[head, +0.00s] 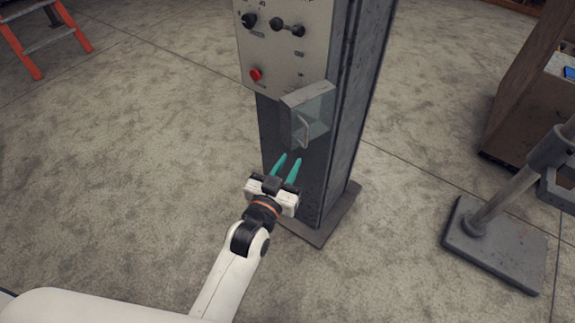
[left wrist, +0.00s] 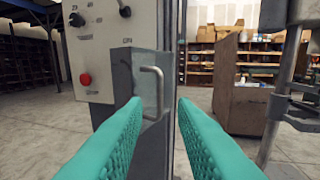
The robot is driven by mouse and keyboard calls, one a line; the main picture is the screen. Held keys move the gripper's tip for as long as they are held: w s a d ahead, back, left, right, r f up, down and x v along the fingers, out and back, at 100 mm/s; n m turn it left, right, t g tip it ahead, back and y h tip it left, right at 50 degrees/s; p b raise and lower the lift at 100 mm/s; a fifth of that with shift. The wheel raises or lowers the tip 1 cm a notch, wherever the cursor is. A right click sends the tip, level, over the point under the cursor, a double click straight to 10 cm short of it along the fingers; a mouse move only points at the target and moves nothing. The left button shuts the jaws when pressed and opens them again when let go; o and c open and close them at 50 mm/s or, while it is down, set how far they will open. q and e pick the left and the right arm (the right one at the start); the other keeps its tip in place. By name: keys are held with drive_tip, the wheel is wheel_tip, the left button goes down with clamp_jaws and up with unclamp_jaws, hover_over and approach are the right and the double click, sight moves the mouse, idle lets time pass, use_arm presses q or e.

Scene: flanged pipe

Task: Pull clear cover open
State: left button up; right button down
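The clear cover (head: 318,108) is a box-like transparent piece at the lower right corner of the grey control panel, on a dark metal post. It has a pale, upright bar handle (head: 304,131). In the left wrist view the cover (left wrist: 138,62) and its handle (left wrist: 159,92) show ahead, with the handle between the two fingers' lines. My left gripper (head: 289,159) has teal fingers spread apart and empty, just below and in front of the handle, apart from it. My right gripper is in neither view.
The panel (head: 282,50) carries black knobs and a red button (head: 255,74) left of the cover. A pole on a flat grey base (head: 490,245) and a brown cabinet (head: 530,100) stand at the right. An orange ladder (head: 40,40) is far left. The floor between is clear.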

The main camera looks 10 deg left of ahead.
use_arm(q)
drive_tip(key=shift+w+a+f, duration=0.1)
drive_tip(key=shift+f, duration=0.15)
drive_tip(key=shift+c, duration=1.4)
drive_tip(key=w+a+f+n+b, duration=0.1)
drive_tip(key=a+f+n+g+h+b, duration=0.1)
drive_tip(key=f+b, duration=0.1)
drive_tip(key=w+a+f+n+g+b, duration=0.1)
drive_tip(key=f, duration=0.1)
drive_tip(key=shift+w+f, duration=0.15)
drive_tip(key=shift+w, duration=0.2)
clamp_jaws()
drive_tip(key=n+g+h+b, duration=0.5)
drive_tip(key=n+h+b, duration=0.1)
drive_tip(key=h+b, duration=0.35)
approach(290, 140)
wheel_tip(290, 140, up, 2)
drive_tip(key=s, duration=0.2)
drive_tip(key=shift+g+h, duration=0.25)
drive_tip(key=shift+g, duration=0.05)
drive_tip(key=p+x, duration=0.1)
drive_tip(key=x, duration=0.2)
drive_tip(key=p+x, duration=0.1)
drive_tip(key=x, duration=0.2)
drive_tip(key=p+x, duration=0.1)
drive_tip(key=x, duration=0.3)
drive_tip(key=shift+s+d+r, duration=0.1)
drive_tip(key=shift+d+r, duration=0.1)
drive_tip(key=shift+r, duration=0.1)
